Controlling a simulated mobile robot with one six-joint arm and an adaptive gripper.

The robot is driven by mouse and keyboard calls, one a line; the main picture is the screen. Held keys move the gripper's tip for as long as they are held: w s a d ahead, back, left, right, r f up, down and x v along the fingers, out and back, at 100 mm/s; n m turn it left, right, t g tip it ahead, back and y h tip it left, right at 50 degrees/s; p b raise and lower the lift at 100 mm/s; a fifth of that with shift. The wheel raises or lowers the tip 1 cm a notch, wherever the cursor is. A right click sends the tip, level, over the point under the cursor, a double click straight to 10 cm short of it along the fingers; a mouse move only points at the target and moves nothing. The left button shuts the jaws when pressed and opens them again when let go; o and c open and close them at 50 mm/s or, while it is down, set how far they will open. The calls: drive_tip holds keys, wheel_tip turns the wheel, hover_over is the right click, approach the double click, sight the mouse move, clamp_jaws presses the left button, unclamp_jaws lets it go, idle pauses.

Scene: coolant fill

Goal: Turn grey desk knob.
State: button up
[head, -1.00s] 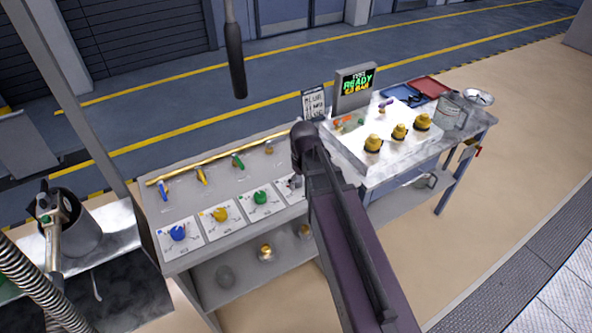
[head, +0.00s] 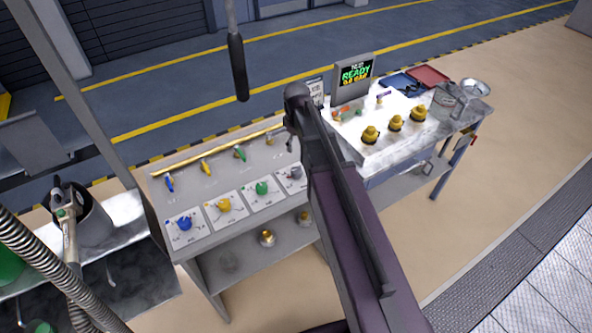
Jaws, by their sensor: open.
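The grey desk knob (head: 296,174) sits on its white dial plate at the right end of a row on the grey desk (head: 205,185). It is close to the left edge of my arm, which covers part of the desk there. The blue knob (head: 184,223), yellow knob (head: 224,205) and green knob (head: 262,188) stand to its left. My arm rises from the bottom and bends at the top near the desk's back edge. My gripper is hidden behind the arm. I cannot see whether anything touches the grey knob.
Small coloured levers (head: 206,168) and a brass pipe (head: 215,152) lie behind the knobs. The right bench holds a READY screen (head: 353,78), yellow caps (head: 396,123) and a red tray (head: 429,76). A black hanging handle (head: 238,68) is above. Open floor lies at right.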

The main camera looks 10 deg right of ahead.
sight(296, 170)
drive_tip(key=shift+f, duration=0.1)
wheel_tip(296, 170, down, 14)
drive_tip(key=b, duration=1.3)
drive_tip(key=shift+r+b, duration=0.25)
drive_tip(key=shift+b, duration=0.1)
drive_tip(key=c, duration=1.1)
